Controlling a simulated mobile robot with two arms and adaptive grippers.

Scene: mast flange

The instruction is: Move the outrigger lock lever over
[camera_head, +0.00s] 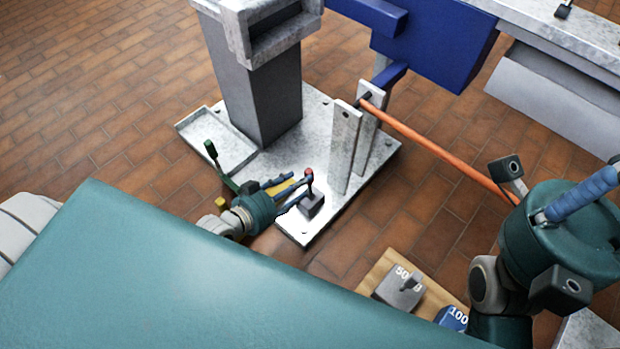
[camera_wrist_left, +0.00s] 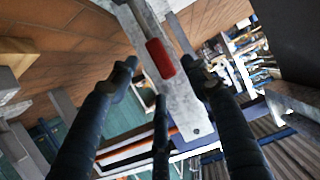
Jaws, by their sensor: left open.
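The lock lever is a thin dark stalk with a red grip (camera_head: 309,174), standing on a small grey block (camera_head: 313,205) on the pale base plate (camera_head: 301,229). My left gripper (camera_head: 291,188) is open just left of the lever. In the left wrist view the red grip (camera_wrist_left: 160,58) lies between and beyond the spread dark fingers of my left gripper (camera_wrist_left: 160,78); no contact is visible. My right gripper (camera_head: 586,192) is at the right edge, away from the lever; its fingertips do not show clearly.
A grey mast (camera_head: 262,95) and two pale upright plates (camera_head: 344,147) stand on the base plate behind the lever. An orange bar (camera_head: 440,152) runs from the plates toward my right arm. Grey (camera_head: 400,289) and blue (camera_head: 453,318) weights sit on a wooden board (camera_head: 374,274).

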